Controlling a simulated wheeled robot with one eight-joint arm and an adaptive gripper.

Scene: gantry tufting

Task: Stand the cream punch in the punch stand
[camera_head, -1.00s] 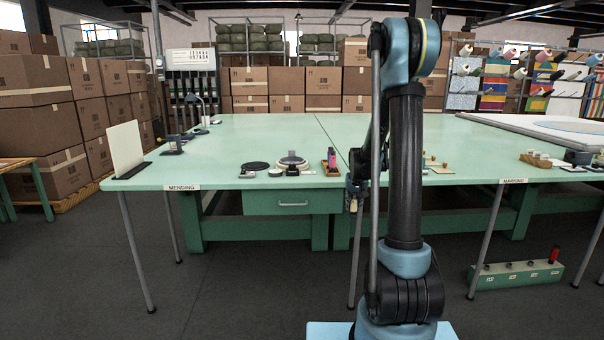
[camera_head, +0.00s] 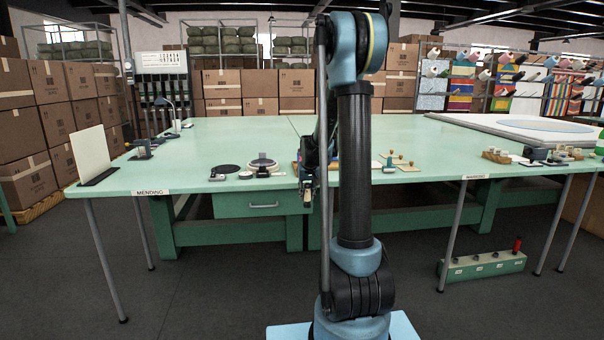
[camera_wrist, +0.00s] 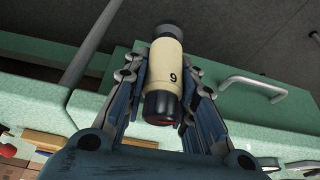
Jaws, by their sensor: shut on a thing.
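The punch stand (camera_head: 482,265) appears to be the long green block on the floor at right, under the table. It has several labelled places, and a red punch (camera_head: 517,245) stands at its right end. My gripper is well left of it and higher.
The green table (camera_head: 230,150) carries a scale (camera_head: 263,165), a black disc (camera_head: 225,169) and other small items. Its legs, such as one left of the stand (camera_head: 452,235), reach the floor. A drawer handle (camera_wrist: 252,88) is near my gripper. Floor in front is clear.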

